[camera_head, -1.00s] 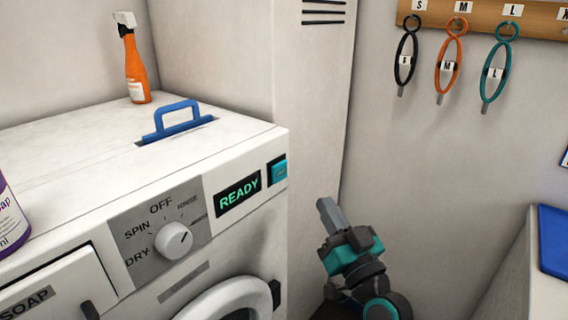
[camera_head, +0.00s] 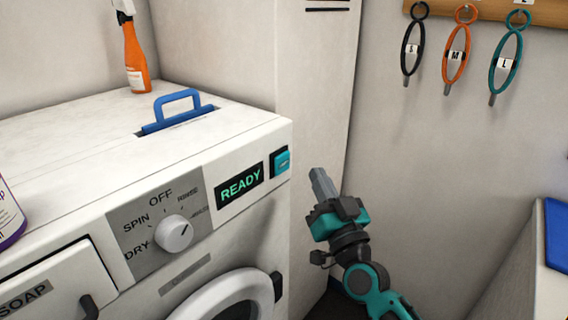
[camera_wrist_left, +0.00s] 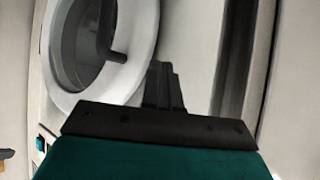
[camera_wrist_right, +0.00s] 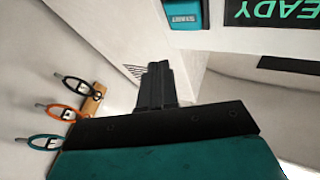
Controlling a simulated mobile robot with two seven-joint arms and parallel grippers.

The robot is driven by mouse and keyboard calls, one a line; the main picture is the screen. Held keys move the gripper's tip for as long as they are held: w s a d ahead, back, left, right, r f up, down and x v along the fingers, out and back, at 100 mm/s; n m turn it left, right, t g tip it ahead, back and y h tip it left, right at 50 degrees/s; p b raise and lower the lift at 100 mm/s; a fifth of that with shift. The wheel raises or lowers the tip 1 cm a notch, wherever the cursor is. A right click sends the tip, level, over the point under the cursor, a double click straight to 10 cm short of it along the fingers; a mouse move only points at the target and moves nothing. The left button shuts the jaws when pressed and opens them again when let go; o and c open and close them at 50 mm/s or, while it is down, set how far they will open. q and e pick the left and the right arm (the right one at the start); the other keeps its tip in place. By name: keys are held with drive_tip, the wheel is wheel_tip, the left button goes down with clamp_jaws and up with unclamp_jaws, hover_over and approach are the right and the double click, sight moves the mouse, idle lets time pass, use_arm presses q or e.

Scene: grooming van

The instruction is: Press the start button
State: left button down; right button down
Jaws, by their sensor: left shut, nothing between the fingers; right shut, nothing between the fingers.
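The start button (camera_head: 282,161) is a teal square on the right end of the washing machine's front panel, beside the green READY display (camera_head: 240,186). In the right wrist view the button (camera_wrist_right: 183,12) shows at the top with a label, and part of the display (camera_wrist_right: 270,12) is right of it. My right gripper (camera_head: 317,175) is shut and empty, just right of the button and apart from it; its fingers also show in the right wrist view (camera_wrist_right: 157,75). My left gripper (camera_wrist_left: 162,75) is shut and empty, seen only in the left wrist view, facing the machine's round door (camera_wrist_left: 97,45).
The dial (camera_head: 173,233) and soap drawer (camera_head: 62,290) are left of the display. A blue handle (camera_head: 177,105) and an orange spray bottle (camera_head: 134,58) are on top. Looped bands (camera_head: 457,55) hang on the right wall. A light counter (camera_head: 545,285) stands at the lower right.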

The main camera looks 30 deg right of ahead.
sight(289, 154)
drive_tip(key=w, duration=0.1)
drive_tip(key=w+a, duration=0.1)
drive_tip(key=w, duration=0.1)
drive_tip(key=w+a, duration=0.1)
drive_tip(key=shift+w, duration=0.2)
idle(1.3)
drive_tip(key=shift+w, duration=0.1)
idle(0.6)
drive_tip(key=shift+w+a+p, duration=0.1)
drive_tip(key=shift+w+p, duration=0.15)
drive_tip(key=shift+p, duration=0.05)
